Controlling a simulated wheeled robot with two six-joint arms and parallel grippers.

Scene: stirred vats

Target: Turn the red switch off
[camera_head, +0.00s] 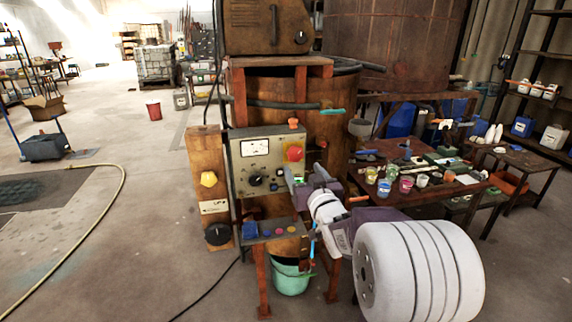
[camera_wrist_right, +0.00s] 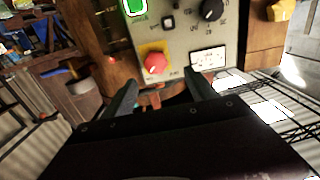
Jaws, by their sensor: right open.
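A red mushroom-shaped switch (camera_head: 294,153) sits on the right side of the grey control panel (camera_head: 243,180). In the right wrist view the red switch (camera_wrist_right: 154,63) stands on a yellow plate, on the panel beside a white meter. My right gripper (camera_head: 303,175) is in front of the panel's lower right. In the right wrist view my right gripper (camera_wrist_right: 162,88) is open and empty, its two fingers pointing at the panel. The red switch shows between and beyond the fingertips, apart from them. My left gripper is not in view.
The panel also carries a black knob (camera_head: 255,180) and a white meter (camera_head: 254,147). A yellow knob (camera_head: 208,179) is on the wooden post at left. A small stand with coloured buttons (camera_head: 277,231) is below. A table with paint cups (camera_head: 406,184) stands at right.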

